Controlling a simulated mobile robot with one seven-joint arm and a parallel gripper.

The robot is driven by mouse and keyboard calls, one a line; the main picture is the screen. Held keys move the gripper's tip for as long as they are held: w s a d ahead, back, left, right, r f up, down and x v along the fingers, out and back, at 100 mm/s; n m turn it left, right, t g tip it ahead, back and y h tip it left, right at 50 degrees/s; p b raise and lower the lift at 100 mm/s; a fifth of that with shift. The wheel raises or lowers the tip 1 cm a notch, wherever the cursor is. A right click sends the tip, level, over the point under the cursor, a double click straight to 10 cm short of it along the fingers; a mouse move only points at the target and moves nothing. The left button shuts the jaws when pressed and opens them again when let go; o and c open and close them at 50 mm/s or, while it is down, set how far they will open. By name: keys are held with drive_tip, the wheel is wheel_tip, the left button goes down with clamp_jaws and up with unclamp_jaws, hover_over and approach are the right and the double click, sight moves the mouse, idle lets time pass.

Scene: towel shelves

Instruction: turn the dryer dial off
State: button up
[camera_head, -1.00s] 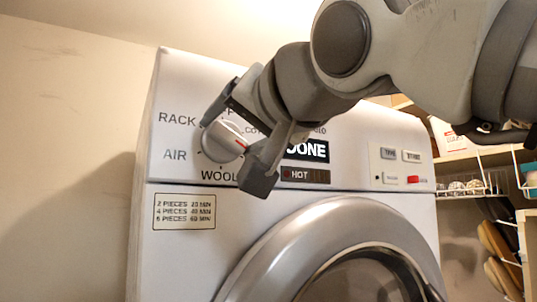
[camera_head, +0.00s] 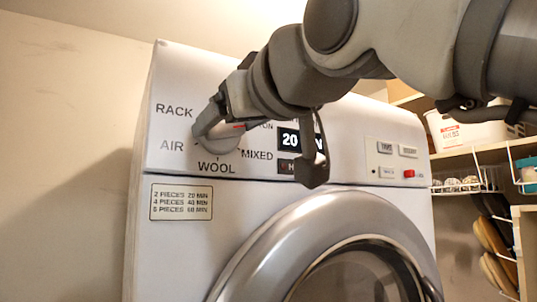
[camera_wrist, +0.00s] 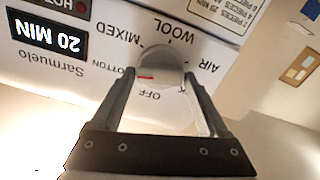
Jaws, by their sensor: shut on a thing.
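The dryer dial (camera_head: 216,136) is a round light knob at the upper left of the white dryer's front panel. It also shows in the wrist view (camera_wrist: 160,60), between my two fingers. My gripper (camera_wrist: 160,78) is shut on it, one finger at each side. In the head view my gripper (camera_head: 212,122) covers part of the dial. The dial's red mark points toward the COTTON label, which my gripper partly hides. The OFF label (camera_wrist: 148,95) shows between my fingers in the wrist view. The display (camera_head: 289,140) reads 20 MIN in the wrist view.
The round dryer door (camera_head: 265,240) is below the panel. A button plate (camera_head: 385,160) with a red button is at the panel's right. Shelves with a wire basket (camera_head: 460,184) stand at the right. A bare wall is at the left.

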drive_tip(key=n, duration=1.1)
drive_tip(key=shift+s+a+f, duration=0.1)
drive_tip(key=shift+a, duration=0.05)
drive_tip(key=shift+f+n+p, duration=0.1)
drive_tip(key=shift+n+p, duration=0.25)
drive_tip(key=shift+n, duration=1.55)
drive_tip(key=o, duration=1.2)
drive_tip(key=shift+o, duration=0.2)
drive_tip(key=shift+s, duration=0.1)
